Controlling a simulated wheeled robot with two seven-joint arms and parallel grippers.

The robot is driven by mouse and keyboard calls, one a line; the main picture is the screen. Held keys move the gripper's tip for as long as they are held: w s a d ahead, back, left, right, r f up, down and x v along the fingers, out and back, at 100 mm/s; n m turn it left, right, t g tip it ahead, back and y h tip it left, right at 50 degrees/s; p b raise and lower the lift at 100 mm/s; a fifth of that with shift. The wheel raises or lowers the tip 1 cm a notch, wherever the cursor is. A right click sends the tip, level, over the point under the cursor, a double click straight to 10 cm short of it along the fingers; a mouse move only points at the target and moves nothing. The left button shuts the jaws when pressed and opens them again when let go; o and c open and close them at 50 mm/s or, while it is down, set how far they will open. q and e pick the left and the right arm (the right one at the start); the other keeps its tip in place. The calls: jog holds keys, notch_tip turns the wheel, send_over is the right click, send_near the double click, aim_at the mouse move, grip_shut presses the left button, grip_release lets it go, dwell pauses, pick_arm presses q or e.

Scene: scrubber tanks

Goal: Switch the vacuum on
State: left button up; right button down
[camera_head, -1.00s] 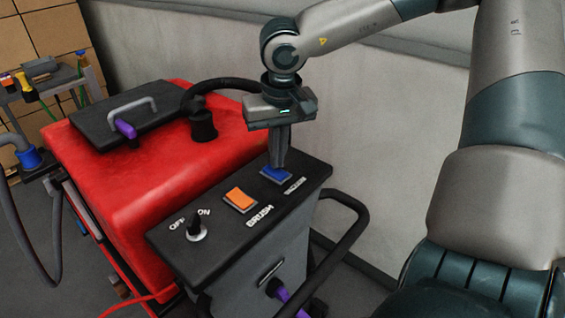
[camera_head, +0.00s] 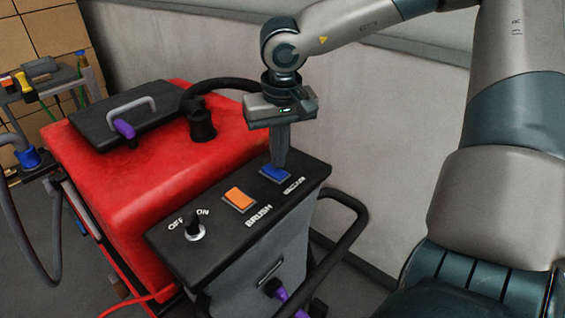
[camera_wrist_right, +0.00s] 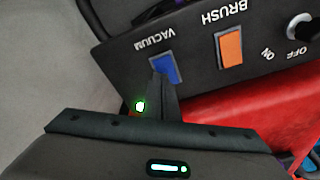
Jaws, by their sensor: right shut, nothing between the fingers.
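The blue vacuum switch (camera_head: 275,173) sits at the far right end of the black control panel (camera_head: 190,262) on the red machine. My right gripper (camera_head: 277,163) is shut and empty, pointing down with its fingertips at the blue switch. In the right wrist view the fingers (camera_wrist_right: 160,80) overlap part of the blue switch (camera_wrist_right: 166,68), beside the VACUUM label. I cannot tell whether the tips press it or hover just above. The left gripper is not in view.
An orange brush switch (camera_head: 239,199) and a black OFF/ON knob (camera_head: 196,227) share the panel. A black handle bar (camera_head: 352,235) curves off the panel's right side. A grey wall (camera_head: 390,140) stands behind. A cart with bottles (camera_head: 45,75) is at the left.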

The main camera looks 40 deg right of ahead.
aim_at(270, 167)
jog(key=shift+w+a+r+p, duration=0.2)
jog(key=shift+w+r+p, duration=0.05)
jog(key=shift+r+p, duration=0.25)
jog(key=shift+w+a+r+p, duration=0.2)
jog(key=shift+r+p, duration=0.15)
jog(key=shift+r, duration=0.2)
jog(key=shift+w+a+r+p, duration=0.2)
jog(key=shift+w+r+p, duration=0.05)
jog(key=shift+r+p, duration=0.25)
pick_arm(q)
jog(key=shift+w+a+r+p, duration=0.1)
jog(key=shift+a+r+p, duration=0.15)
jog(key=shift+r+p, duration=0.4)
pick_arm(e)
jog(key=shift+r, duration=1.05)
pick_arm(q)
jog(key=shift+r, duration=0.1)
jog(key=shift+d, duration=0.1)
